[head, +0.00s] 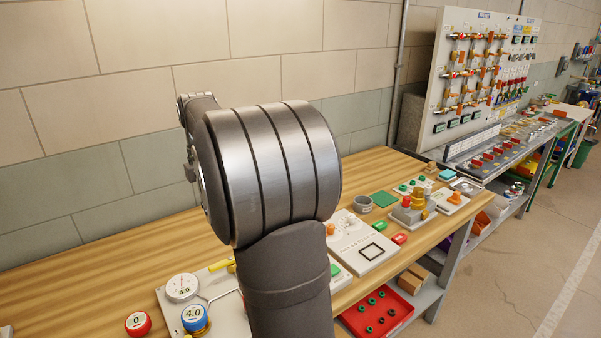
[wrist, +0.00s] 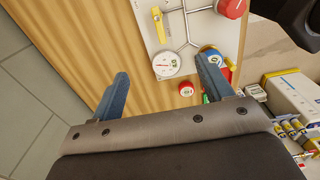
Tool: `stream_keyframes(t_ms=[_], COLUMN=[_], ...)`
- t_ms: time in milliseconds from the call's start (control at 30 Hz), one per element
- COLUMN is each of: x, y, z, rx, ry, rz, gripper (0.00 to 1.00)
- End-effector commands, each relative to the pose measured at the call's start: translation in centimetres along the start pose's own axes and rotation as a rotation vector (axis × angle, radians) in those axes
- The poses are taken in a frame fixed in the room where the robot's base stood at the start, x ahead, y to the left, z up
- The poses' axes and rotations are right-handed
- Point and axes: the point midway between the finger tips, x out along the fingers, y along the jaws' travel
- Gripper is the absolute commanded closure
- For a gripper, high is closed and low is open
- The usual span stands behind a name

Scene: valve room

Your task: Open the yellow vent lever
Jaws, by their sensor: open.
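The yellow vent lever (wrist: 158,25) is on a pale panel (wrist: 182,30) at the top of the wrist view. In the head view a part of the yellow lever (head: 221,265) shows beside my arm, which hides the rest. My gripper (wrist: 164,68) is open and empty in the wrist view, its two blue fingers spread wide and pointing toward the panel. The lever appears beyond the fingertips, apart from them. A round white gauge (wrist: 166,65) appears between the fingers. The gripper itself is not visible in the head view.
A blue-topped knob (head: 194,317) and a red cap (head: 138,323) are near the gauge. A large red knob (wrist: 232,7) is right of the lever in the wrist view. Several fixtures stand farther along the wooden bench (head: 75,268). Bare bench lies left of the panel.

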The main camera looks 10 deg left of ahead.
Motion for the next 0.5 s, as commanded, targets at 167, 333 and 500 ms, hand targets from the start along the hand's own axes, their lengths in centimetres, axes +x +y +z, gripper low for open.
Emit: stream_keyframes(t_ms=[167,333,500], x=[0.1,0.8,2.4], y=[-0.1,-0.9,-2.5], z=[0.0,-0.3,-0.7], rx=[0.015,0.144,0.401], ry=[0.0,0.006,0.026], rz=[0.003,0.035,0.096], gripper=[0.63,0.96,1.0])
